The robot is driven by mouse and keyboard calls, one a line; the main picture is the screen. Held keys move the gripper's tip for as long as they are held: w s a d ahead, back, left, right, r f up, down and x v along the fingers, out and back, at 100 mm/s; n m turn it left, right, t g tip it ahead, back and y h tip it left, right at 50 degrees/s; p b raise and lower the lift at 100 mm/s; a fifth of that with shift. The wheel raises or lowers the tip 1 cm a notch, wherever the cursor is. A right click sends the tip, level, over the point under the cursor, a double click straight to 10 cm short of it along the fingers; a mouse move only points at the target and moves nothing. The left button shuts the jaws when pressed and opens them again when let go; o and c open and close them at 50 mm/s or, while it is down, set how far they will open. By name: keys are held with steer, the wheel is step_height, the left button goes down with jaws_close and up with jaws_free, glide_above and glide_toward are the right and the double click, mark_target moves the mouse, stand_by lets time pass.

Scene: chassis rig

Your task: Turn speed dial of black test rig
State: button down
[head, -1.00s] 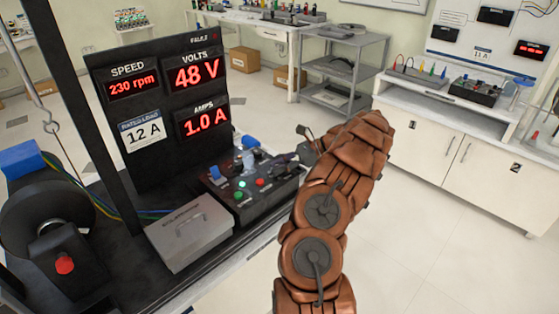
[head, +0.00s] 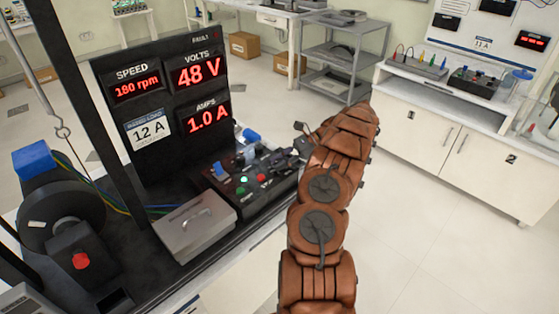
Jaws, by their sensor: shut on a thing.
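The black test rig's display panel (head: 165,95) reads SPEED 180 rpm, 48 V and 1.0 A, with a 12 A rated load label. Its black control box (head: 245,175) stands to the right of the panel's foot, with blue knobs, a lit green button and red buttons. My brown arm reaches in from the bottom right. My dark gripper (head: 289,156) is at the box's far right end, small and partly hidden by the arm. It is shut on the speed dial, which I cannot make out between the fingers.
A grey lidded box (head: 195,228) sits in front of the control box. A motor drum (head: 62,215) with a blue block and a red button is at left. A grey shelf (head: 340,60) and white cabinets (head: 450,140) stand behind, with open floor between.

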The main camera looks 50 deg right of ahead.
mark_target(280, 161)
steer(key=c, duration=0.8)
jaws_free()
steer(key=shift+r, duration=0.1)
step_height(280, 161, up, 8)
steer(key=shift+f, duration=0.25)
steer(key=shift+d+r, duration=0.2)
steer(key=shift+r, duration=0.45)
steer(key=shift+a+r, duration=0.1)
steer(key=shift+r, duration=0.25)
steer(key=shift+a+r, duration=0.1)
steer(key=shift+r, duration=0.05)
